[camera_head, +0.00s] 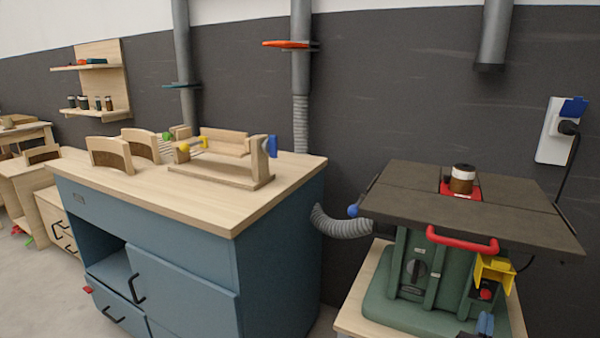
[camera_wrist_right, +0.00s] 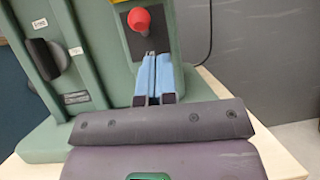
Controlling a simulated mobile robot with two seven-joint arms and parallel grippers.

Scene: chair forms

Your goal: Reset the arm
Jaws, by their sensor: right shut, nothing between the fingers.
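My right gripper (camera_head: 485,325) shows its blue fingertips at the bottom right of the head view, in front of the green machine (camera_head: 412,262). In the right wrist view its blue fingers (camera_wrist_right: 154,78) are shut together with nothing between them. They lie just below a red button (camera_wrist_right: 139,19) on a dark panel of the machine. That red button (camera_head: 487,294) also shows in the head view under a yellow cover (camera_head: 494,269). I cannot tell whether the fingertips touch the panel. My left gripper is not in view.
The machine has a dark flat top (camera_head: 400,192) with a jar (camera_head: 462,180) on it, and a red front bar (camera_head: 462,241). A blue workbench (camera_head: 185,255) with wooden forms stands left. A grey hose (camera_head: 343,226) runs between them. A socket (camera_head: 556,130) is on the wall.

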